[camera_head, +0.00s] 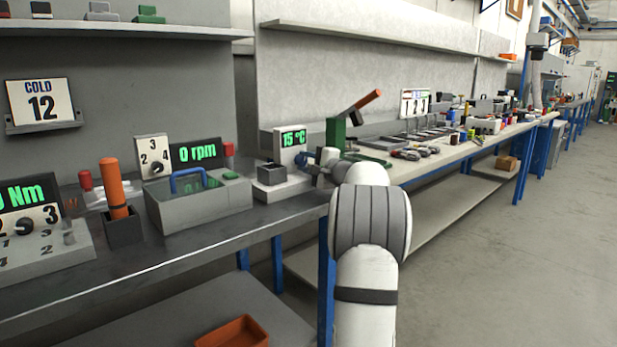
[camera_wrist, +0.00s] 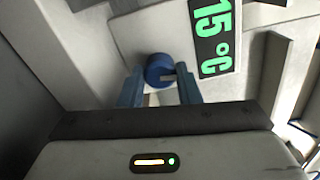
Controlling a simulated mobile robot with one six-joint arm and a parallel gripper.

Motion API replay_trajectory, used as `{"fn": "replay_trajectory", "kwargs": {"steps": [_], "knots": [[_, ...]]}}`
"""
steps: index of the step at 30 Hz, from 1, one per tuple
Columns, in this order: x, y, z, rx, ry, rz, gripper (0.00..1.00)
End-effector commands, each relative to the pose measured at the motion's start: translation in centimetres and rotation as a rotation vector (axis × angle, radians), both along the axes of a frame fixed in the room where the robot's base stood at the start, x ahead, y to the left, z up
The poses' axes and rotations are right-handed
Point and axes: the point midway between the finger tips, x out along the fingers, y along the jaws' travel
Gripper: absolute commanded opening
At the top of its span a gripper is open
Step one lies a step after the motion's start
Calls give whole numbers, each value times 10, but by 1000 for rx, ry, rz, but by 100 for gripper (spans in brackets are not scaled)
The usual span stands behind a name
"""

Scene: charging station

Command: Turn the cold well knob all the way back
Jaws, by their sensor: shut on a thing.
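The cold well (camera_head: 290,186) is a pale unit with a dark block on top and a display (camera_head: 293,138) that reads 15 °C in green. The display shows sideways in the wrist view (camera_wrist: 214,38). The round blue knob (camera_wrist: 159,65) sits on the pale face beside the display. My gripper (camera_wrist: 160,78) has its two blue fingers at either side of the knob and is shut on it. In the head view my gripper (camera_head: 318,160) is at the right of the cold well, and my wrist hides much of that side; the knob is hard to make out there.
A grey bath with a blue handle (camera_head: 188,180) and a 0 rpm display stands left of the cold well. A sign (camera_head: 40,103) reads COLD 12. A green stand with an orange lever (camera_head: 367,101) is just behind my wrist. The floor at the right is clear.

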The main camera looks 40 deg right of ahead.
Motion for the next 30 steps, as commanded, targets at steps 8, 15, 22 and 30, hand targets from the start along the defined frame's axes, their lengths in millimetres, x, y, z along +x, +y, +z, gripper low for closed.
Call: {"fn": "replay_trajectory", "kwargs": {"steps": [8,15,22,30], "knots": [[0,0,-4,-116,-7,0,7],[0,0,-2,-147,-9,1,7],[0,0,-2,-149,-9,1,7],[0,0,-1,-149,-9,1,42]]}}
